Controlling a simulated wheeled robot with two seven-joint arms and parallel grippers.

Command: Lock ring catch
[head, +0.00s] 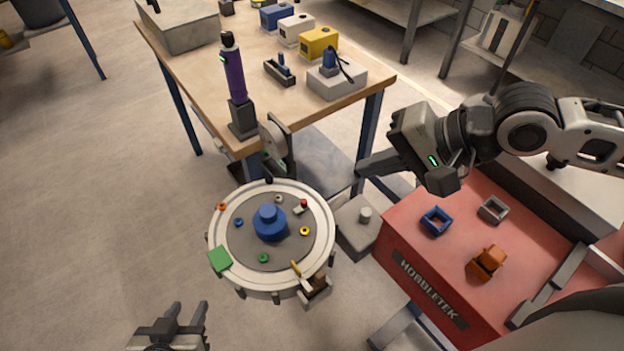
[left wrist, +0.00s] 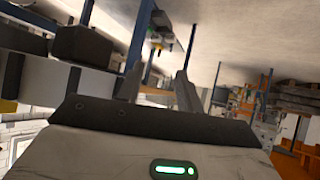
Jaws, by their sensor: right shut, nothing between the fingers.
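The round sandbed (head: 222,205) has a pale outer ring around a grey disc with a blue hub (head: 270,222) in its middle. A brown catch block (head: 316,285) sits at the ring's front right edge, with a short yellow lever (head: 296,268) beside it. I cannot tell whether the catch is locked. My left gripper (head: 182,312) is open and empty, below and left of the sandbed, apart from it; its spread fingers also show in the left wrist view (left wrist: 158,82). My right gripper (head: 362,171) is shut and empty, above and right of the sandbed.
A green square (head: 219,260) and several small coloured pieces lie on the sandbed. A red cabinet (head: 400,255) at right bears blue, grey and orange parts. A grey box (head: 355,238) stands between. A wooden workbench (head: 290,100) is behind. Floor at left is clear.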

